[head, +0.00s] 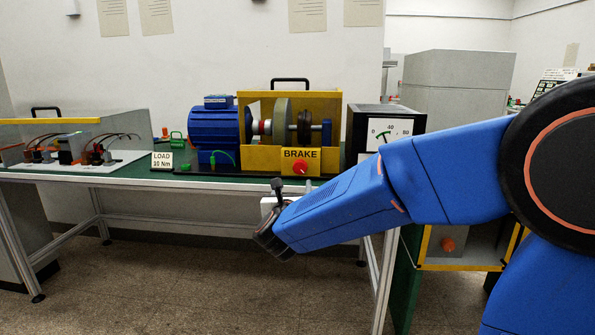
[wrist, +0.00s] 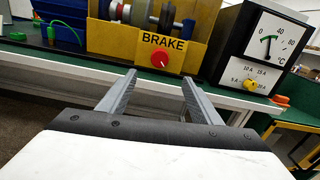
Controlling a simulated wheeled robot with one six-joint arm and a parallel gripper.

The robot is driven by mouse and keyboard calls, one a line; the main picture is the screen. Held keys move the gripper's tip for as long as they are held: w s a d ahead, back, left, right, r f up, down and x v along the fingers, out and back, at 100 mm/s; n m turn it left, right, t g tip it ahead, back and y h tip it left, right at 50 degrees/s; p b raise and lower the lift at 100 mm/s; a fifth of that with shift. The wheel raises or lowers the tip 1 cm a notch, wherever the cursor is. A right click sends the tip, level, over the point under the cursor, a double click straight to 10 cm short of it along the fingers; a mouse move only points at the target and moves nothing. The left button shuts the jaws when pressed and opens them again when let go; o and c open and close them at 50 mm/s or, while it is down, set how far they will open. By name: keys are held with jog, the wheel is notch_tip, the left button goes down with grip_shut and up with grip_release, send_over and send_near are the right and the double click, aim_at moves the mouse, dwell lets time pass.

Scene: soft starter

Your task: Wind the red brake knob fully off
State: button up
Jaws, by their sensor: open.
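The red brake knob (head: 300,167) is round and sits on the yellow front panel below the BRAKE label (head: 300,154). In the wrist view the knob (wrist: 159,60) shows ahead of my gripper and between the lines of its fingers. It has a small white mark. My gripper (wrist: 158,82) is open, with its two grey fingers apart and nothing between them. It is short of the panel and not touching the knob. In the head view my gripper's fingers are hard to make out behind my wrist.
A blue motor (head: 214,127) stands left of the yellow brake housing (head: 262,158). A black gauge box (head: 357,122) with a dial stands to the right. A LOAD 10 Nm card (head: 162,161) stands at left. The bench's white front edge (head: 130,183) runs below the panel.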

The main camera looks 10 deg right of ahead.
aim_at(300, 167)
jog(key=x, duration=1.6)
jog(key=shift+w, duration=0.2)
jog(key=c, duration=1)
